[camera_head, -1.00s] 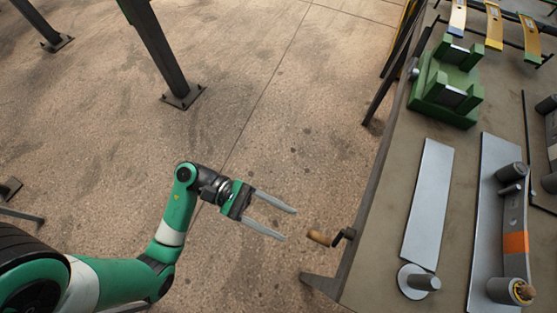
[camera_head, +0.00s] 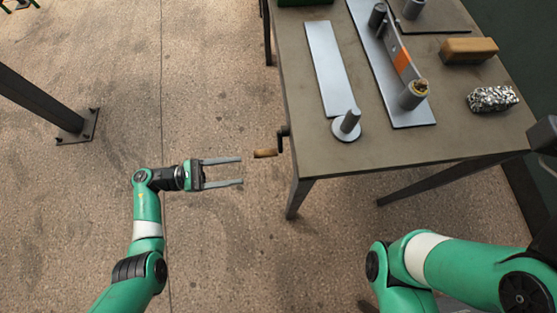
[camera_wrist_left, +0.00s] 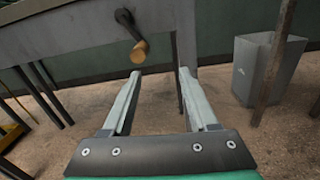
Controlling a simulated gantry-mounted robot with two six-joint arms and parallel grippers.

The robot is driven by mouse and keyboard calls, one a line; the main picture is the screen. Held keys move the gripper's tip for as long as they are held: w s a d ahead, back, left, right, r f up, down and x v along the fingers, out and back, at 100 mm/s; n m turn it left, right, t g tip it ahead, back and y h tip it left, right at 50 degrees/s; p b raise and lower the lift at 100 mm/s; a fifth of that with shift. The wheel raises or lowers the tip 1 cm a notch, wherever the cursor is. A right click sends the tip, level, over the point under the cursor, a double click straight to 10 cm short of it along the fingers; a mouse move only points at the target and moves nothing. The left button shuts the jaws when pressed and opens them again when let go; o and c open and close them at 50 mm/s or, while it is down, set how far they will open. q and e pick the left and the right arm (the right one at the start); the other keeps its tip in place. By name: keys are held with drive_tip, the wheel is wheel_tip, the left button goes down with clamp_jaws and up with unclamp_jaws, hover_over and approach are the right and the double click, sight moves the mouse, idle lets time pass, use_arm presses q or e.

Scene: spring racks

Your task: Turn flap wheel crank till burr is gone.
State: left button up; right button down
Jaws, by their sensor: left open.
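The crank's wooden handle (camera_head: 266,153) sticks out from the left side of the workbench on a dark crank arm (camera_head: 283,136). My left gripper (camera_head: 241,171) is open and empty, with its fingers pointing at the handle and a small gap between. In the left wrist view the handle (camera_wrist_left: 139,51) is just beyond the fingertips, nearer the left finger. A leaf spring with an orange band (camera_head: 402,61) lies between posts on a grey plate (camera_head: 405,119). I cannot make out the burr or clearly identify the flap wheel. My right gripper is out of view.
A grey bin (camera_wrist_left: 262,68) stands beyond at right. Floor around the left gripper is clear.

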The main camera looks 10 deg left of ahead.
sight(278, 152)
use_arm(q)
drive_tip(key=w+a+r+m, duration=0.1)
drive_tip(key=w+r, duration=0.1)
drive_tip(key=w, duration=0.2)
drive_tip(key=x, duration=0.3)
drive_tip(key=b+x, duration=0.1)
drive_tip(key=x, duration=0.3)
drive_tip(key=s+x, duration=0.1)
drive_tip(key=x, duration=0.3)
drive_tip(key=shift+d+f, duration=0.25)
drive_tip(key=shift+d, duration=0.1)
clamp_jaws()
drive_tip(key=shift+r+g, duration=0.15)
drive_tip(key=shift+g, duration=0.15)
idle(0.4)
